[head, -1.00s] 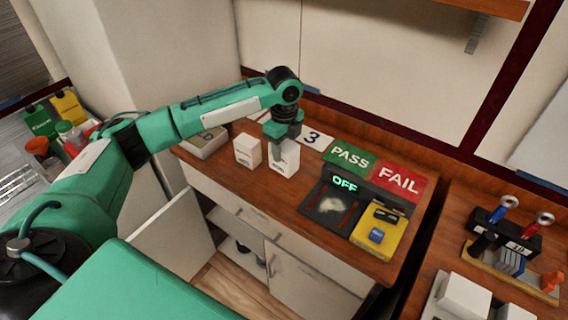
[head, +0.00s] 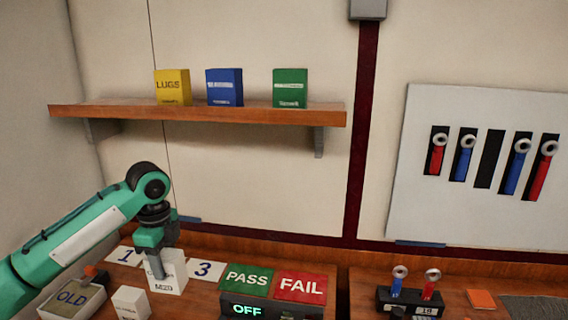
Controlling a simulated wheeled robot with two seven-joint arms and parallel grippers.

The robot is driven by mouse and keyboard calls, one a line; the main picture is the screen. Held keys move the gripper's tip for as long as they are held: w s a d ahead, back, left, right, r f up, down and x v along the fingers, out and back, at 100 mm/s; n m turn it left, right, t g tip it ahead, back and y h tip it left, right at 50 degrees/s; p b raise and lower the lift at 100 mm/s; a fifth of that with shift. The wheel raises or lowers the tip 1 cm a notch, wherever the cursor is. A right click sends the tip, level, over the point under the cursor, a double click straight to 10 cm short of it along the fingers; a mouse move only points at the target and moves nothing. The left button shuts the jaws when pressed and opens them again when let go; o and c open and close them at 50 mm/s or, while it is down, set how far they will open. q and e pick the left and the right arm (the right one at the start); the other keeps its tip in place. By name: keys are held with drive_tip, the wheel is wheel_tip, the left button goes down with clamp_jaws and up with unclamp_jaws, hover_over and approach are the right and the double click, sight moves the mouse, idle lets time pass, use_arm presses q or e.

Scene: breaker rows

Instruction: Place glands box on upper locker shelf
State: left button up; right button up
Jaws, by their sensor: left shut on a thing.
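My left gripper (head: 157,264) is shut on a white box (head: 170,284) whose partly covered label ends in "M20". The gripper comes down from above onto it. The box is upright at the counter, between the "1" card (head: 125,256) and the "3" card (head: 205,269). I cannot tell whether its base touches the counter. A second, smaller white box (head: 131,303) stands to its front left, its label too small to read. No locker is recognisable in the current view. My right gripper is not in view.
A wooden wall shelf (head: 230,114) holds a yellow "LUGS" box (head: 172,87), a blue box (head: 224,87) and a green box (head: 290,88). An "OLD" tray (head: 72,299) is at lower left. PASS (head: 247,279) and FAIL (head: 301,287) cards lie right of the held box.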

use_arm(q)
drive_tip(key=s+d+f+n, duration=0.4)
drive_tip(key=s+f+n, duration=0.3)
drive_tip(key=n, duration=0.2)
drive_tip(key=s+d+f+n, duration=0.4)
drive_tip(key=s+f+n, duration=0.3)
drive_tip(key=s+n, duration=0.1)
drive_tip(key=shift+s+f+n, duration=0.25)
drive_tip(key=shift+n, duration=0.55)
drive_tip(key=shift+w+r, duration=0.1)
drive_tip(key=shift+r, duration=0.05)
